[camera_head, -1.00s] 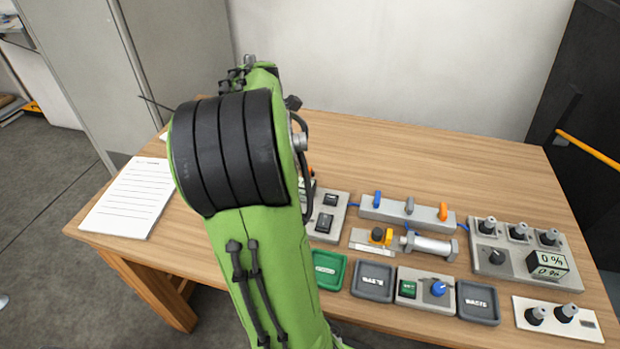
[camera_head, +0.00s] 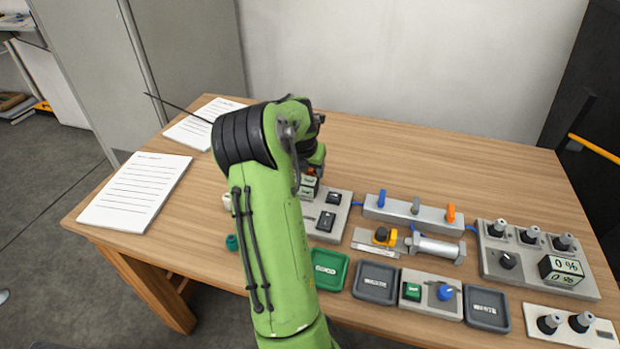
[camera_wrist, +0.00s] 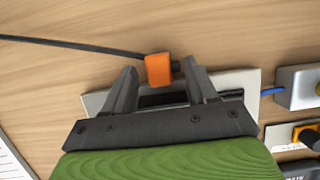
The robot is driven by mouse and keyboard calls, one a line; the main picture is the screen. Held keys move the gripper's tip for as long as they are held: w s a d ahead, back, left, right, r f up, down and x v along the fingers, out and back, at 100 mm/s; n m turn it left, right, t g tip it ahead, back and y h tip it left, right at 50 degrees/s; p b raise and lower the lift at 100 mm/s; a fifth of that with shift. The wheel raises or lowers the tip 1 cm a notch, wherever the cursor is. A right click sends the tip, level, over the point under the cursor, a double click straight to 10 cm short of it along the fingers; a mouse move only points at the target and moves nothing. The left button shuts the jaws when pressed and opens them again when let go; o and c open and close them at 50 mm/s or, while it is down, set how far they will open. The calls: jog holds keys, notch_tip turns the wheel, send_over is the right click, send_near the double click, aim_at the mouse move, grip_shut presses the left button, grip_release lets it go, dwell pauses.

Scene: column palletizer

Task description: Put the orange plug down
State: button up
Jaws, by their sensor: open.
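The orange plug (camera_wrist: 158,70) shows in the wrist view with a black cable running off to the left and a dark end on its right side. My gripper (camera_wrist: 161,76) is open, with one finger on each side of the plug and a gap visible at least on the left. The plug lies at the far edge of a grey panel (camera_wrist: 98,102); I cannot tell whether it touches the panel or the table. In the head view only a small orange patch (camera_head: 309,170) shows beside the panel, mostly hidden by my arm.
A grey block with blue, grey and orange levers (camera_head: 412,213) stands right of the panel. In front are a green tray (camera_head: 328,284), dark grey trays (camera_head: 375,298) and a button box (camera_head: 445,308). A knob panel (camera_head: 530,275) is at right. The table's back (camera_head: 430,155) is clear.

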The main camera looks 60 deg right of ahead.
aim_at(310, 172)
jog(key=x, duration=0.3)
jog(key=shift+f+b, duration=0.1)
jog(key=shift+b, duration=0.2)
grip_shut()
notch_tip(310, 172, up, 10)
jog(key=p, duration=0.3)
jog(key=shift+p, duration=0.3)
jog(key=shift+r, duration=0.25)
